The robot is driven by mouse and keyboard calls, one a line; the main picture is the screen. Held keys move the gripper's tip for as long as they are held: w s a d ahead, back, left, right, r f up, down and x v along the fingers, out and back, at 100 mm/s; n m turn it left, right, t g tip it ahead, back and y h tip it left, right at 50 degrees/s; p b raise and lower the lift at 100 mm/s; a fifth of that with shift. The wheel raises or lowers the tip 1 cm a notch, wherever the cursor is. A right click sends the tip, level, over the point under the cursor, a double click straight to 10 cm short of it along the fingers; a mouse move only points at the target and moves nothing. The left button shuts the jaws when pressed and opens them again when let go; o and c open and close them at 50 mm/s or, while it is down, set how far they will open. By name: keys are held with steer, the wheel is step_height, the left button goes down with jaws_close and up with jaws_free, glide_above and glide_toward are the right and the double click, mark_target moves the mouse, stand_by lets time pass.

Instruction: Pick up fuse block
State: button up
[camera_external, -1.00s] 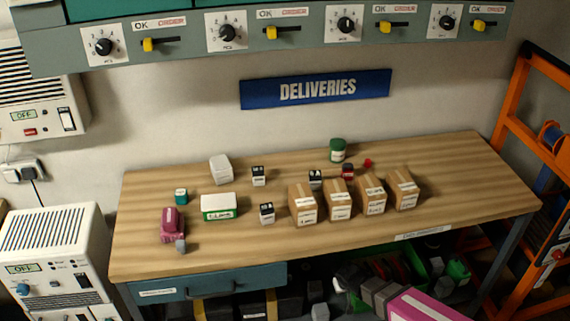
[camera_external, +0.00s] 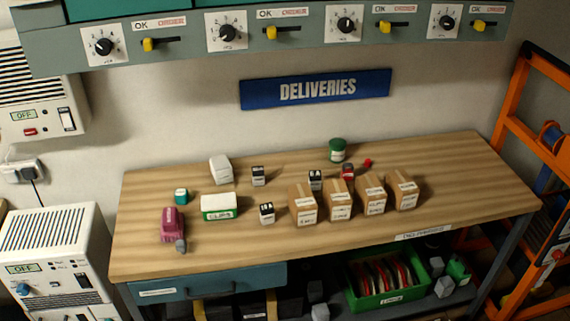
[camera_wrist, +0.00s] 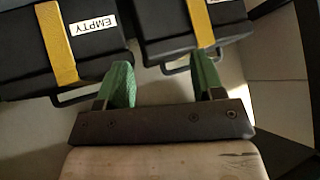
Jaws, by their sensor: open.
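No thing is readable as a fuse block by its label. Small black-and-white blocks stand on the wooden bench (camera_external: 460,205) in the external view: one at the back (camera_external: 258,176), one at the front (camera_external: 267,213), and one behind the cartons (camera_external: 315,180). A small dark red block (camera_external: 347,172) stands near them. My gripper (camera_wrist: 162,72) shows only in the wrist view. Its two green fingers are apart with nothing between them. They are near two black cases with yellow straps, the left case (camera_wrist: 30,62) marked EMPTY and the right case (camera_wrist: 165,25).
Several cartons (camera_external: 303,207) stand in a row on the bench. A CLIPS box (camera_external: 218,207), a pink tool (camera_external: 173,222), a white box (camera_external: 221,170) and a green jar (camera_external: 337,150) stand around them. A green crate (camera_external: 352,300) sits below. The bench's right end is clear.

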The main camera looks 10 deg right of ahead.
steer(key=s+a+r+n+g+y, duration=0.1)
steer(key=s+a+r+n+y, duration=0.15)
steer(key=a+r, duration=1.25)
steer(key=s+a+r+n+y, duration=0.2)
steer(key=a+r+y, duration=0.2)
steer(key=a+r, duration=1.05)
step_height(320, 180, up, 24)
steer(key=m+g+h, duration=0.6)
steer(key=m+g, duration=0.2)
steer(key=m, duration=1.6)
glide_above(270, 206)
steer(key=d, duration=0.4)
steer(key=x, duration=0.5)
steer(key=shift+w+a+f, duration=0.15)
steer(key=shift+w+f, duration=0.05)
steer(key=shift+f, duration=0.05)
steer(key=shift+w+a+x, duration=0.1)
steer(key=shift+a+x, duration=0.05)
steer(key=shift+x, duration=1.2)
steer(key=shift+w+a+x, duration=0.15)
steer(key=shift+a+x, duration=0.05)
steer(key=shift+x, duration=1.2)
steer(key=shift+r, duration=0.2)
steer(key=c, duration=1)
